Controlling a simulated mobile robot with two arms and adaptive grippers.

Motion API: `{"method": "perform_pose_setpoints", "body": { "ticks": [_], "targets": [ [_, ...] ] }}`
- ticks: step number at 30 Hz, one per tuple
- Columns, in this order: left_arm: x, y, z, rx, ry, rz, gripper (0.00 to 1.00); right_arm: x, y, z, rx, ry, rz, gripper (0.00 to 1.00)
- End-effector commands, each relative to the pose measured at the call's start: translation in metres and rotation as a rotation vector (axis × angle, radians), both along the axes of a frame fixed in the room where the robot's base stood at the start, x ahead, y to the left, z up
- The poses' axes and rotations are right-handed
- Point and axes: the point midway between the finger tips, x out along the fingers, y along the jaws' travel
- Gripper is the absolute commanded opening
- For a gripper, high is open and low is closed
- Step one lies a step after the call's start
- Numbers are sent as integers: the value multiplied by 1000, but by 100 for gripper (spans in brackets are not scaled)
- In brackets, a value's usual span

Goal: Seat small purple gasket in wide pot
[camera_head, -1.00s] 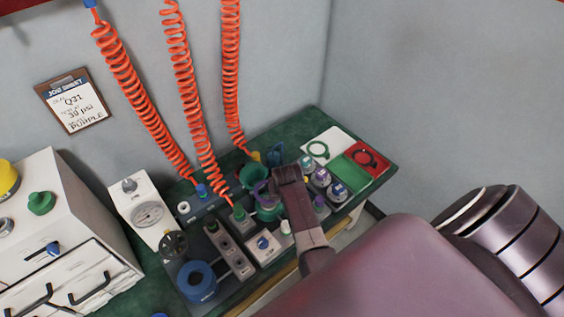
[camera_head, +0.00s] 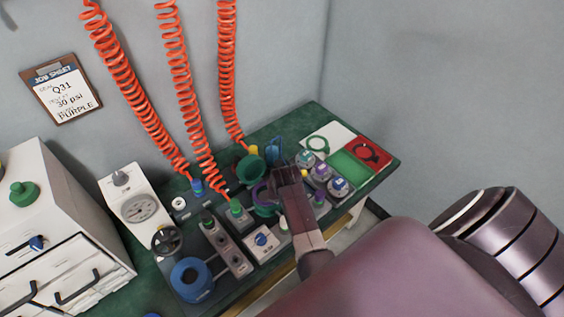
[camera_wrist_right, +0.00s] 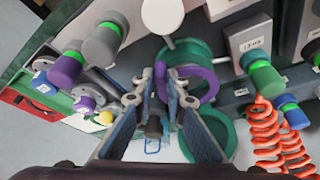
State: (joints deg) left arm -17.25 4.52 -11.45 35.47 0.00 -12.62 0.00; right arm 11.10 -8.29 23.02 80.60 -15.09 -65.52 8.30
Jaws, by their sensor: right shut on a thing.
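The small purple gasket (camera_wrist_right: 204,84) is a ring held in my right gripper (camera_wrist_right: 168,82), whose jaws are shut on it. In the wrist view the ring overlaps the near part of a green round pot (camera_wrist_right: 190,50); whether it touches the pot I cannot tell. In the head view the gasket (camera_head: 260,192) shows just left of my right gripper (camera_head: 276,182), over a green pot (camera_head: 266,210) partly hidden by the gripper. A second green cup-shaped pot (camera_head: 250,168) stands behind it. I cannot tell which pot is the wide one. My left gripper is out of view.
Several capped canisters (camera_head: 322,172) stand right of my gripper. Beyond them are a green pad (camera_head: 351,166) and a red tray (camera_head: 372,151). Orange coiled hoses (camera_head: 228,80) hang behind the pots. A gauge box (camera_head: 138,205) and blue reel (camera_head: 190,278) lie left.

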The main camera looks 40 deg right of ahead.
Motion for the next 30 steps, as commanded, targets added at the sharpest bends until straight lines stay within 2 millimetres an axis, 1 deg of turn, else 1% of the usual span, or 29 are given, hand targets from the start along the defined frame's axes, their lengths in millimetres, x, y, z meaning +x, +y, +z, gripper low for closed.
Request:
{"method": "perform_pose_setpoints", "body": {
  "ticks": [16,30],
  "targets": [
    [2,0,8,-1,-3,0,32,0,0,1,0,0,0,0],
    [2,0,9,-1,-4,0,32,0,0,1,0,0,0,0]
  ]
}}
